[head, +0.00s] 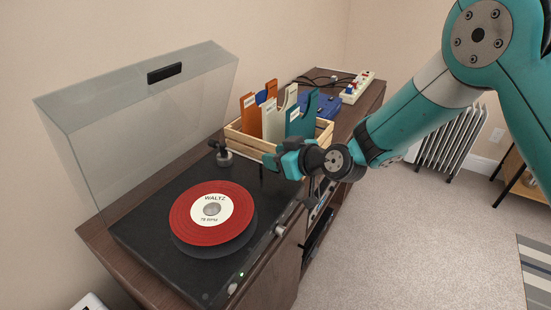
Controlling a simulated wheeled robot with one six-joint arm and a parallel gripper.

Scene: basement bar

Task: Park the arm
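My gripper (270,161) is over the far right edge of the turntable (150,233), just in front of the wooden crate. The arm reaches in from the upper right. The fingers are small and seen from the side, so I cannot tell whether they are open or shut. Nothing shows clearly between them. A red record (184,222) with a white label reading "WALTZ 78 RPM" lies on the turntable's platter, apart from the gripper. The clear lid (110,135) stands open behind the turntable. A small green light glows at its front.
A wooden crate (240,141) holds several record sleeves in orange, cream and teal. A blue case (325,104) and a white power strip (352,88) with cables lie farther back on the cabinet (368,98). A radiator (450,139) stands by the wall. Carpet right of the cabinet is open.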

